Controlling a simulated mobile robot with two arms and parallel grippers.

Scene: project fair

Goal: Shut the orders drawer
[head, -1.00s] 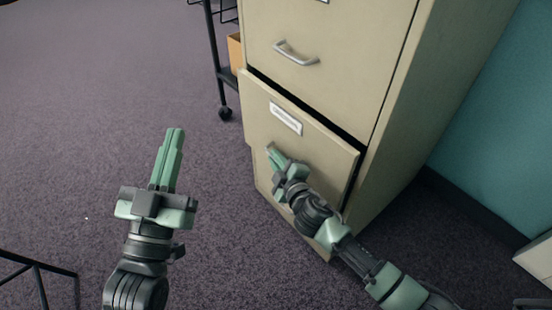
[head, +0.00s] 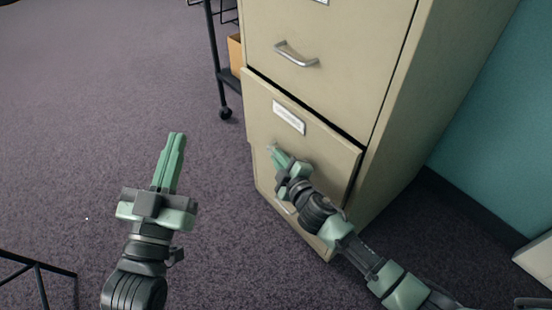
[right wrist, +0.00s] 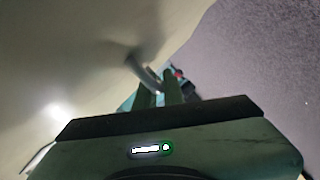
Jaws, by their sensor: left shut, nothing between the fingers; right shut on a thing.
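The orders drawer (head: 318,149) is the lower drawer of a beige filing cabinet in the head view, with a white label holder (head: 289,118) whose text I cannot read. Its front stands almost flush, with a thin dark gap along the top edge. My right gripper (head: 277,157) is at the drawer front, shut on the drawer handle, which its fingers mostly hide. In the right wrist view the curved handle (right wrist: 143,72) runs to the fingertips (right wrist: 160,92). My left gripper (head: 175,149) is shut and empty above the carpet, left of the cabinet.
The upper drawer (head: 325,55) is closed, with a metal handle (head: 295,54). A dark wheeled cart (head: 218,70) with an orange-brown box (head: 235,52) stands behind on the left. A teal wall (head: 500,130) lies right of the cabinet.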

